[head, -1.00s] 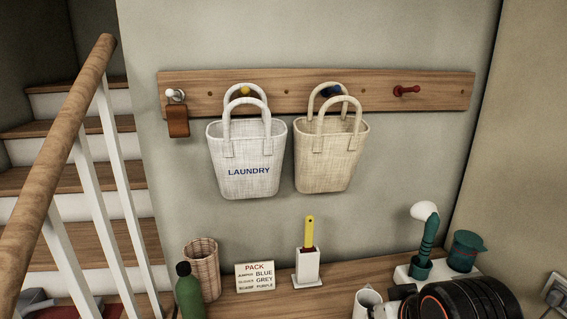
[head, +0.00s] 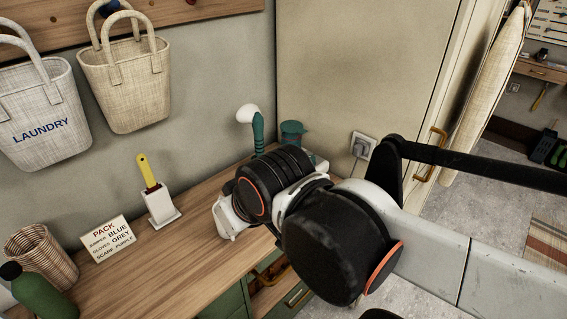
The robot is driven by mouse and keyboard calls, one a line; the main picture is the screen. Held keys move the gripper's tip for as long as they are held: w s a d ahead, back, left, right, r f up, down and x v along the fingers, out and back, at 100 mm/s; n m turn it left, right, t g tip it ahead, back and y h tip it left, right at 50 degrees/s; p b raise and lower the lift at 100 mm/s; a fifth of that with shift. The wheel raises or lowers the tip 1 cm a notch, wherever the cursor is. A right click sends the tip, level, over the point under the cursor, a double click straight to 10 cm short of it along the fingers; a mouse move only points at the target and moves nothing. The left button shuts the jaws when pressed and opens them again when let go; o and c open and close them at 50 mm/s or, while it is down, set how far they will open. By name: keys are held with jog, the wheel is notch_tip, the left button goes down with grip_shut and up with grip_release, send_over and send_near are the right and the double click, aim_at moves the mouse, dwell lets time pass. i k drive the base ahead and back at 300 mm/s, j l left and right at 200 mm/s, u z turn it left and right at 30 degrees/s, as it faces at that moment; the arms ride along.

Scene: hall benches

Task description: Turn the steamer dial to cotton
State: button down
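The steamer (head: 258,134) stands on the bench near the wall corner, with a white head on a teal handle. A teal container (head: 292,133) stands to its right. The steamer's lower part and base are mostly hidden behind my arm. I cannot see a dial or its markings. My gripper (head: 227,218) shows only as a white part at the end of my arm, over the bench in front of and below the steamer. Its fingers cannot be made out.
A PACK card (head: 108,238), a yellow-handled tool in a white holder (head: 161,208), a wicker basket (head: 45,255) and a green bottle (head: 37,290) stand on the bench (head: 150,265). Two bags hang above. A wall socket (head: 362,146) and a tall door (head: 365,60) are at right.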

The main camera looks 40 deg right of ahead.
aim_at(321, 165)
jog(key=z, duration=1.25)
jog(key=i+j+z, duration=0.1)
jog(key=i, duration=0.4)
